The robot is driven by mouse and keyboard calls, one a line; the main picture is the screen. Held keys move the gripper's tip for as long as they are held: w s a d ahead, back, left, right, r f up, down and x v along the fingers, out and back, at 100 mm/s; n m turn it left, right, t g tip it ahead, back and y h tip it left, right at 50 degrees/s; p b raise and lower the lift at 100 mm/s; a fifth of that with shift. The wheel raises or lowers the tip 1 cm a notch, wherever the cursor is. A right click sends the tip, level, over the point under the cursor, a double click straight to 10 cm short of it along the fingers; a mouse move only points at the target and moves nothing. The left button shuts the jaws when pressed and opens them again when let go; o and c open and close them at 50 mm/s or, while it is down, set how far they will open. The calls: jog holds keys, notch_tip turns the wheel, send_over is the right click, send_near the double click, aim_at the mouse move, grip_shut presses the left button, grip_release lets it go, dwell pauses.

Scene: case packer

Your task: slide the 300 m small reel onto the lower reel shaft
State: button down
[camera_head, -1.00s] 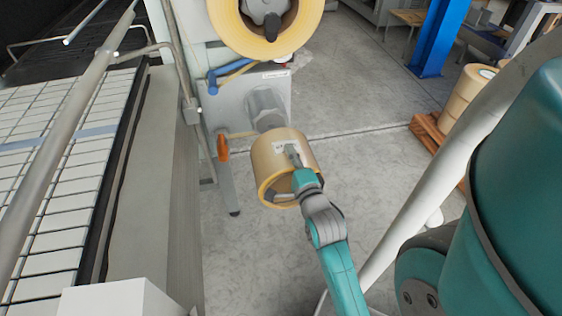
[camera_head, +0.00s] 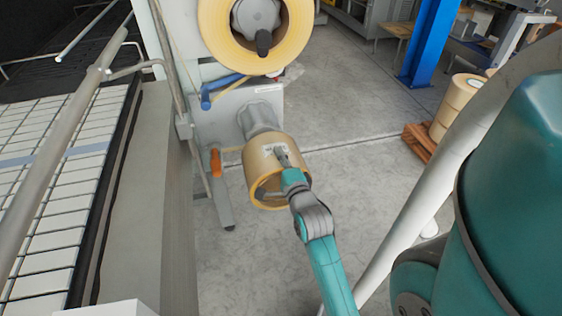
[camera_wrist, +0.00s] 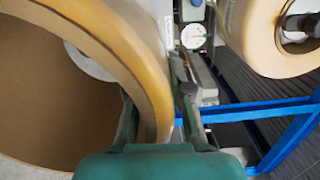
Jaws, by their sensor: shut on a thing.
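The small reel (camera_head: 266,160), a tan tape roll with a white label, is held by my gripper (camera_head: 276,170) at its near rim. In the wrist view the reel (camera_wrist: 105,30) fills the left side, its wall between the fingers of my gripper (camera_wrist: 160,95). The lower reel shaft (camera_head: 258,117), a grey cylinder on the machine's grey panel, is right behind the reel. The reel's far end overlaps the shaft in the picture; I cannot tell whether the shaft is inside the bore. In the wrist view a pale round shape (camera_wrist: 88,62) shows through the bore.
A large upper reel (camera_head: 215,40) sits on its own shaft above. An orange handle (camera_head: 215,163) and a blue bar (camera_head: 206,98) are left of the lower shaft. A tiled conveyor (camera_head: 50,190) runs along the left.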

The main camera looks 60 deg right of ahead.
jog(key=shift+s+d+x, duration=0.25)
jog(key=shift+x, duration=3.3)
jog(key=shift+s+d+x, duration=0.2)
jog(key=shift+d+x, duration=0.05)
jog(key=shift+x, duration=3.25)
jog(key=shift+s+d+x, duration=0.25)
jog(key=shift+x, duration=3.3)
jog(key=shift+w+d+r, duration=0.1)
jog(key=shift+w, duration=0.05)
jog(key=shift+f, duration=0.3)
